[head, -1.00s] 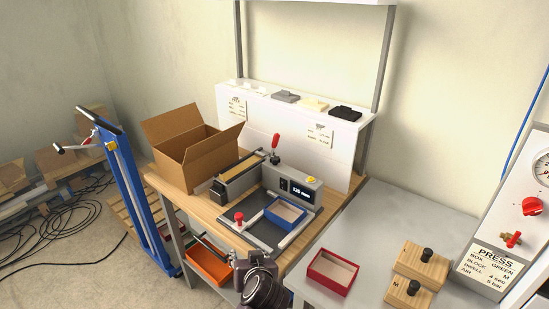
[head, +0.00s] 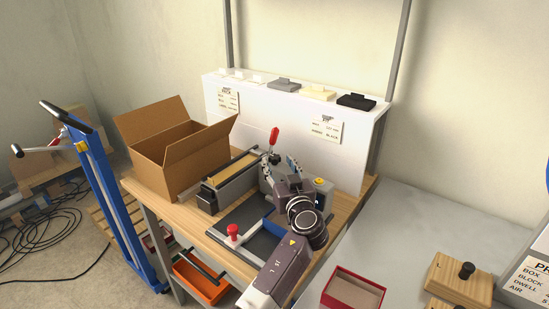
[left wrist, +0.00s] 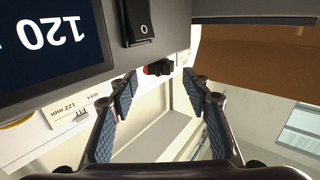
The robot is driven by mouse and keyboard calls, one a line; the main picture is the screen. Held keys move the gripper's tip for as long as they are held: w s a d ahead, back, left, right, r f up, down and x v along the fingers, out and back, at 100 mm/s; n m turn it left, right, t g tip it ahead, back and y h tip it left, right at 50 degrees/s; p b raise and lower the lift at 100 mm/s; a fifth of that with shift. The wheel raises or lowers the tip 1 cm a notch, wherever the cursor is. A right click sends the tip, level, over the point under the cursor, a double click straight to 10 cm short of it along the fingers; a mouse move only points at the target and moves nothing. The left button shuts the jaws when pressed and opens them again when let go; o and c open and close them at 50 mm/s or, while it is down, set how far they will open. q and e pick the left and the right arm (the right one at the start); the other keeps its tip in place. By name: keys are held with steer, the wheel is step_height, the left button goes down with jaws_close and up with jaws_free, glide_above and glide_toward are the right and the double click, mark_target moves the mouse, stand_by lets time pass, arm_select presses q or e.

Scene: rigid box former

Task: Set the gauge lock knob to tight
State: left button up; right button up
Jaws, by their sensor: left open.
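I cannot tell which part is the gauge lock knob. My left gripper (head: 280,166) is open and empty at the gauge unit, close to the lever. In the left wrist view a small black and red part (left wrist: 158,67) shows between and beyond the open fingers, apart from them.
An open cardboard box (head: 178,150) stands at the left of the bench. A white shelf (head: 290,118) with labels rises behind. A red tray (head: 352,291) lies on the grey table at right. A blue stand (head: 105,190) is at left. A black switch (left wrist: 138,20) is near my fingers.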

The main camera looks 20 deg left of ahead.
mark_target(276, 160)
arm_select(q)
steer(key=x, duration=0.3)
steer(key=shift+f, duration=0.15)
steer(key=shift+w+a, duration=0.4)
steer(key=shift+w, duration=0.1)
steer(key=c, duration=1.2)
arm_select(e)
steer(key=shift+w+a, duration=0.25)
steer(key=shift+w, duration=0.5)
